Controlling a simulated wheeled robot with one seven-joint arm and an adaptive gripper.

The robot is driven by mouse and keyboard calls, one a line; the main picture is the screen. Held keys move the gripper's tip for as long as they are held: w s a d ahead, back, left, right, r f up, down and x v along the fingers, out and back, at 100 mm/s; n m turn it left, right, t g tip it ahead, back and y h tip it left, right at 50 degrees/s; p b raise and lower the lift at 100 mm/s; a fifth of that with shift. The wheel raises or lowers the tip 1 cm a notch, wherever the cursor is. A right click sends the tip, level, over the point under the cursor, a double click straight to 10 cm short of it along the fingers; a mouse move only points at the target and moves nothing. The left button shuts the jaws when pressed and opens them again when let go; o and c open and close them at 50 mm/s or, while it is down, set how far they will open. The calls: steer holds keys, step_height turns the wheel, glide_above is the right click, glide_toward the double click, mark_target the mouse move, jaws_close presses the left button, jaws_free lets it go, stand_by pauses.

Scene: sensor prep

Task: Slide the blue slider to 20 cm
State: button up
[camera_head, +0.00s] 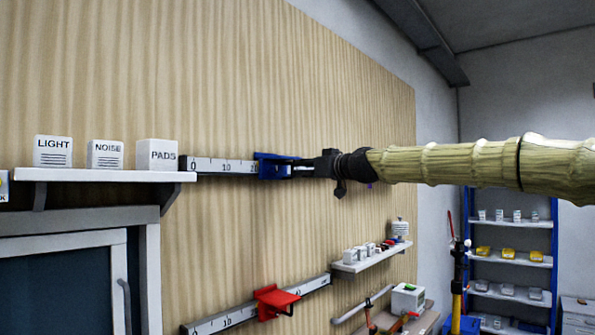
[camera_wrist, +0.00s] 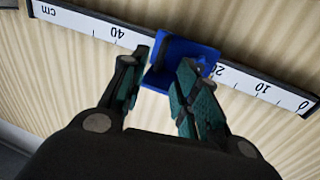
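The blue slider (camera_head: 272,166) sits on the upper ruler rail (camera_head: 222,166), right of the 10 mark in the head view. In the wrist view the blue slider (camera_wrist: 180,55) appears between the partly covered 20 mark and the 40 mark, with 0 at the right end. My gripper (camera_head: 312,168) reaches it from the right in the head view. In the wrist view my gripper (camera_wrist: 166,68) has its fingers parted, one at the slider's left edge and one in front of its right part. I cannot tell whether they touch it.
A lower rail with a red slider (camera_head: 275,298) runs below. A shelf (camera_head: 110,174) with LIGHT, NOISE and PADS boxes adjoins the upper rail's left end. A small shelf (camera_head: 372,257) with items is at lower right. The wall above the rail is clear.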

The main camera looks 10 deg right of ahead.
steer(key=shift+v, duration=2.6)
